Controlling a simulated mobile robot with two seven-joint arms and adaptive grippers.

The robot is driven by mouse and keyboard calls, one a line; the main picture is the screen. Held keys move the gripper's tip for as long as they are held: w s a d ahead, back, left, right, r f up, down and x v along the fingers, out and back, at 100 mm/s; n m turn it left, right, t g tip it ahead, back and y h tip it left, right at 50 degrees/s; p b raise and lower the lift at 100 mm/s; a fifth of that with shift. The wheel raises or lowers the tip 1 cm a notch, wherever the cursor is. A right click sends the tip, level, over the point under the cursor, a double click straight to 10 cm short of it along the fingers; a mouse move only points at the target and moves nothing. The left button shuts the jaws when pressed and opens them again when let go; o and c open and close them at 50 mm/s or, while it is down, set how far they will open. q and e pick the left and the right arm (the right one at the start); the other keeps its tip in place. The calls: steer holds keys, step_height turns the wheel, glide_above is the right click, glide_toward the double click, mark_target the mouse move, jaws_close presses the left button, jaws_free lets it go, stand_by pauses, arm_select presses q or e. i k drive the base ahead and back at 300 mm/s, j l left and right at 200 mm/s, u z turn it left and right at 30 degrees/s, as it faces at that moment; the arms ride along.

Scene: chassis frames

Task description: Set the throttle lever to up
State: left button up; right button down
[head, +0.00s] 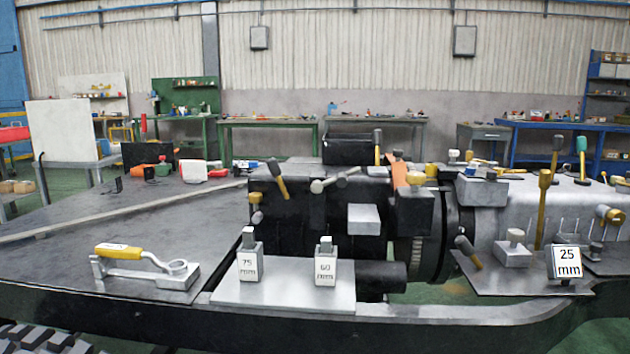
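No lever carries a readable throttle label, so I cannot tell which one is the throttle lever. Several levers stand on the chassis machinery. A dark-handled lever (278,180) tilts at the left of the black block. A lever with a dark knob on a yellow rod (377,148) stands upright behind it. A yellow-brown lever (542,205) stands upright at the right, near a brown-handled lever (557,150) and a green-topped lever (582,156). A dark-handled lever (467,251) leans low at the centre right. Neither of my grippers is in view.
A yellow-handled tool (125,252) lies on the flat dark plate at left. Blocks marked 75 mm (250,266) and 60 mm (325,268) stand on a light plate (285,293). A 25 mm sign (567,263) stands at right. Workbenches line the back wall.

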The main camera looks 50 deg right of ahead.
mark_target(341, 178)
steer(key=z, duration=1.55)
steer(key=l+u, duration=0.25)
steer(key=u, duration=0.15)
steer(key=k+l+u, duration=0.1)
steer(key=u, duration=0.25)
steer(key=k+l+u, duration=0.1)
steer(key=l+u, duration=0.3)
steer(key=k+u, duration=0.1)
steer(key=u, duration=0.25)
